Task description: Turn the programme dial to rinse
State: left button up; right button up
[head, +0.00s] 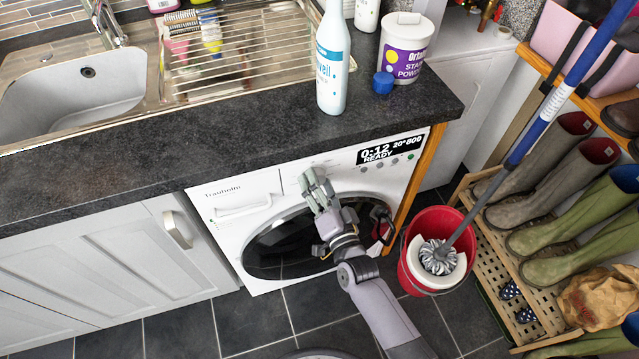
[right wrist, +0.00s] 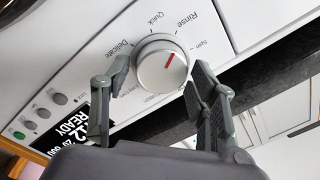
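The washing machine (head: 262,214) stands under the dark worktop. Its round silver programme dial (right wrist: 160,70) shows in the right wrist view, and my gripper hides it in the head view. The dial's red mark points up and right, towards the printed word Rinse (right wrist: 187,22). Quick, Delicate and Spin are printed around it. My right gripper (right wrist: 158,80) is open, with one finger on each side of the dial and a gap visible at the left finger. In the head view my right gripper (head: 317,188) is at the machine's front panel. My left gripper is out of view.
The machine's display (head: 390,148) reads 0:12, READY, 20° and 800. A red mop bucket (head: 412,282) stands on the floor to the right, near my right arm. A white bottle (head: 332,70) and a tub (head: 405,45) stand on the worktop. A boot rack (head: 522,300) is at the right.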

jog(key=shift+o, duration=0.6)
jog(key=v, duration=1.2)
